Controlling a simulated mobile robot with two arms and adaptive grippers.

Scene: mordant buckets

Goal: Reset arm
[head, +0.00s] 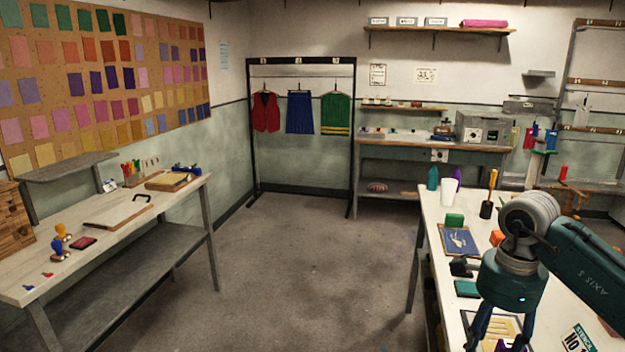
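My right arm comes in from the right over the white-topped table (430,215). Its gripper (500,340) points down near the bottom edge of the head view. The upper parts of its fingers stand apart, but the fingertips are cut off by the frame. Whether it holds anything is hidden. A framed yellow stencil (480,322) lies below it on the table. My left arm and gripper are not in view.
A workbench (150,207) stands left. The floor (290,270) between is clear.

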